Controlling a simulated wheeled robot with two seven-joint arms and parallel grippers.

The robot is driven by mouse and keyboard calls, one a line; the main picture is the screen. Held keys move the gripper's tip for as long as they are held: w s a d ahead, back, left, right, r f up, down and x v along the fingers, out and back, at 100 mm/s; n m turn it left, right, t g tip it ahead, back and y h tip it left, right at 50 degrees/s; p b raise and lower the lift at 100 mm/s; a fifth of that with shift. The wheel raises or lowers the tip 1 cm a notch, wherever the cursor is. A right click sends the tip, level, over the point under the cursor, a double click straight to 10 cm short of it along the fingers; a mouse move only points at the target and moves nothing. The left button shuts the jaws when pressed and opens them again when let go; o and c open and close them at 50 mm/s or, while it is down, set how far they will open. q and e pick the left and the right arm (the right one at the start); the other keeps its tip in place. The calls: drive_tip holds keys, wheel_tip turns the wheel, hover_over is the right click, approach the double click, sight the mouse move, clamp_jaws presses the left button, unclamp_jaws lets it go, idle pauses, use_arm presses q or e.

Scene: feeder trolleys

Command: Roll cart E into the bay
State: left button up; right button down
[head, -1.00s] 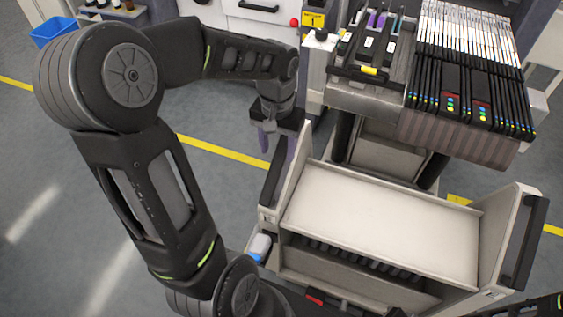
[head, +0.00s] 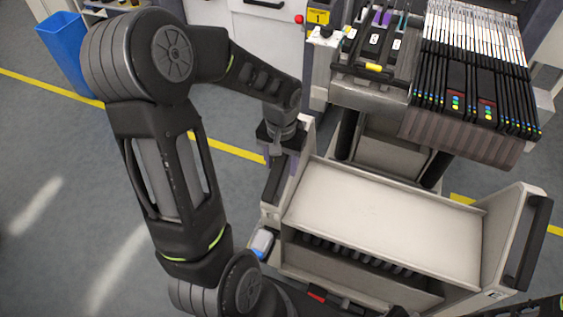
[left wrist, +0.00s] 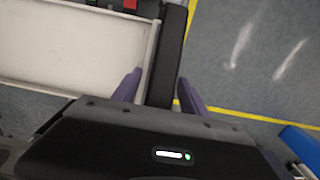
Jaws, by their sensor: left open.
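The white cart (head: 385,215), with a flat top shelf and black side handles, stands in front of the feeder machine. Its letter is not readable. Its left handle (head: 275,190) also shows in the left wrist view (left wrist: 167,60). My left gripper (head: 279,160) is over the far end of that handle. In the left wrist view, its two purple fingers (left wrist: 158,80) are apart, one on each side of the black handle bar, and not closed on it. My right gripper is not in view.
The feeder machine (head: 470,147), with rows of black feeders, stands just behind the cart. A blue bin (head: 62,55) stands at the back left. A yellow floor line (head: 228,148) crosses the grey floor. The floor at left is clear.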

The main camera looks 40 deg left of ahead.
use_arm(q)
clamp_jaws()
idle(0.4)
idle(0.9)
